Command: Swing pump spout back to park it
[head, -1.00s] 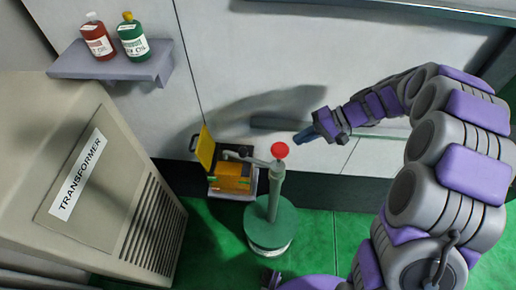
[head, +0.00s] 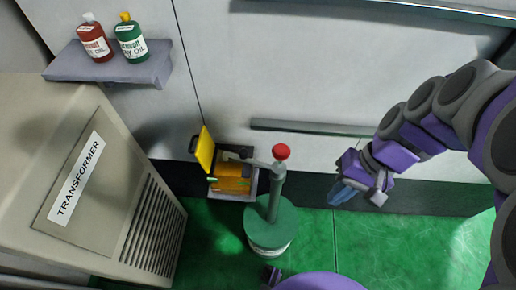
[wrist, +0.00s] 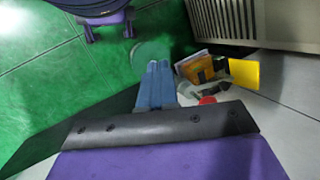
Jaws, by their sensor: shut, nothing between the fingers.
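The pump (head: 273,225) stands on the green floor, a green drum-like base with an upright column and a red knob (head: 281,152) on top. Its grey spout (head: 250,161) points left, its end over the open yellow-lidded box (head: 232,180). My gripper (head: 338,193) is to the right of the pump, apart from it, low near the wall, with blue fingers shut and empty. In the wrist view the shut fingers (wrist: 158,82) point up the picture; the red knob (wrist: 208,100) shows just right of them, and the spout is partly hidden.
A beige transformer cabinet (head: 85,180) stands at the left. A wall shelf (head: 110,66) above it holds a red bottle (head: 95,40) and a green bottle (head: 131,40). A ledge (head: 310,128) runs along the wall. Green floor (head: 350,240) right of the pump is clear.

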